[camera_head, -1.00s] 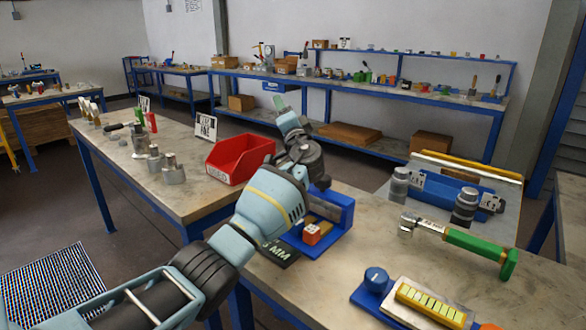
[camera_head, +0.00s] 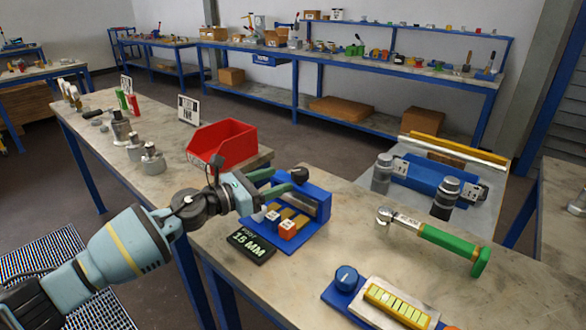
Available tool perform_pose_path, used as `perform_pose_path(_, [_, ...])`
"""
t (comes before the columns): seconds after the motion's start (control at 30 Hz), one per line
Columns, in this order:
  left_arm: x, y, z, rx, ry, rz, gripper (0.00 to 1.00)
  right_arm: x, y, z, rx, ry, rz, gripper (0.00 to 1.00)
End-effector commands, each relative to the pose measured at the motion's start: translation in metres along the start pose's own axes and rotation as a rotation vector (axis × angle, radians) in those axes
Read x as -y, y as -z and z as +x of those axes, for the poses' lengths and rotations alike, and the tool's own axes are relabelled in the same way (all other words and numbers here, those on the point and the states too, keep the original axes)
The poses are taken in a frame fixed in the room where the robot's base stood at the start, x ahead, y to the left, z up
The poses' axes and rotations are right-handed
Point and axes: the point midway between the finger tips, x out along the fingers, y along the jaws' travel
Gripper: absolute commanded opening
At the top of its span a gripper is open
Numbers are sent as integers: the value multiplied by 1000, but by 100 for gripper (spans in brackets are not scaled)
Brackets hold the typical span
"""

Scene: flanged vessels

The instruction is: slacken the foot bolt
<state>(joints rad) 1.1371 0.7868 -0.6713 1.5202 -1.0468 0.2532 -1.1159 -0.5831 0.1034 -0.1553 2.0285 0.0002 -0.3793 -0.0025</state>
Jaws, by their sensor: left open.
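My left gripper (camera_head: 276,183) is open, with its green-tipped fingers over the back of a blue holder (camera_head: 318,212). I see nothing between the fingers. The holder carries small blocks, among them an orange block with a white top (camera_head: 287,229) and a white-topped dark one (camera_head: 272,220). A black sign reading 15 MM (camera_head: 251,245) lies in front of it. A wrench with a green handle (camera_head: 450,247) lies on the bench to the right, apart from my gripper. I cannot make out which part is the foot bolt. My right gripper is not in view.
A blue knob (camera_head: 346,278) and a yellow-green segmented strip (camera_head: 396,304) are at the front. A red bin (camera_head: 223,145) stands behind my arm. Bench between holder and wrench is clear.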

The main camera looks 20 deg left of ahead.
Motion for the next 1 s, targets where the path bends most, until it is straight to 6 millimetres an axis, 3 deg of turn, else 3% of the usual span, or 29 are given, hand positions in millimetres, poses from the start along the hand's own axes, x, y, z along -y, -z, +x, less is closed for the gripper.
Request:
perform_pose_path(0.17, [0,-1,11,3,-2,-3,58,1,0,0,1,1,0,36])
perform_pose_path(0.6, [-1,-1,69,4,-4,-3,58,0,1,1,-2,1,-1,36])
perform_pose_path(1.0, [-1,-1,78,3,-4,-3,58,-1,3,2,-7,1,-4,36])
